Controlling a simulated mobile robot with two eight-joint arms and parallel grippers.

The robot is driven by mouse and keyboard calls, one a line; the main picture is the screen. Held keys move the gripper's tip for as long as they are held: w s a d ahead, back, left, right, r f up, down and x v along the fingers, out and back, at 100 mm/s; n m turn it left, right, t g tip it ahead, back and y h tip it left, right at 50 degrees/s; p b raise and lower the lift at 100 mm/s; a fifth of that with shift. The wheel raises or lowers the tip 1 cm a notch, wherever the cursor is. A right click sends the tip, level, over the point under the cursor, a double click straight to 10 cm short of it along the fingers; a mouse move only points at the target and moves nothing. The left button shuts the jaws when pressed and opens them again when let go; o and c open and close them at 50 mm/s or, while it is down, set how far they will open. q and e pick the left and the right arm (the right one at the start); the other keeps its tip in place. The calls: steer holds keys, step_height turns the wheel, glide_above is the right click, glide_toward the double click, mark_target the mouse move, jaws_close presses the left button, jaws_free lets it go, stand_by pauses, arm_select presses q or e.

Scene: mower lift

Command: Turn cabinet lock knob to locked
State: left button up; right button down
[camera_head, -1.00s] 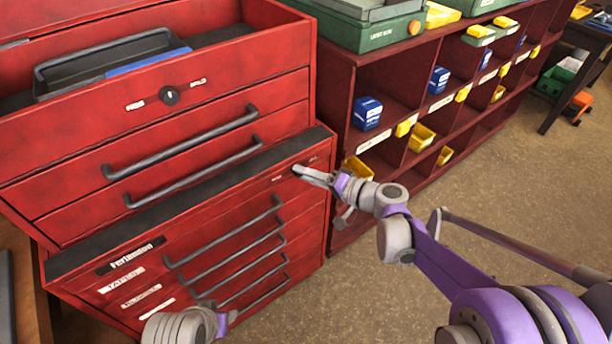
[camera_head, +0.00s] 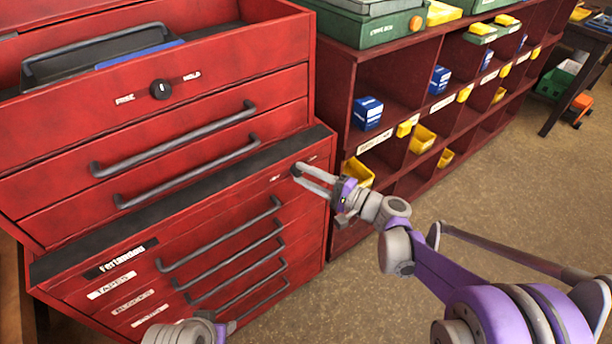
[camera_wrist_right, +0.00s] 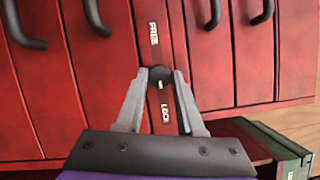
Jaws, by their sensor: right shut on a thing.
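The lock knob is a small dark round knob on the right part of the lower red cabinet's (camera_head: 222,212) top front strip. The right wrist view shows the knob (camera_wrist_right: 159,74) between the labels FREE and LOCK, with a small pale mark on its face. My right gripper (camera_head: 299,172) is at the knob, its two grey fingertips shut on opposite sides of it; the grip also shows in the right wrist view (camera_wrist_right: 160,78). The fingers partly cover the knob in the head view. Only part of my left arm shows at the bottom edge; its fingers are not visible.
A second dark knob (camera_head: 161,89) sits on the upper red chest above long drawer handles. An open top tray holds a grey toolbox (camera_head: 60,68). Red cubby shelving (camera_head: 330,90) with blue boxes and yellow bins stands to the right. Brown floor (camera_head: 500,200) is clear beyond my right arm.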

stand_by(0.4)
steer(key=c, duration=0.5)
jaws_free()
steer(key=v, duration=1.1)
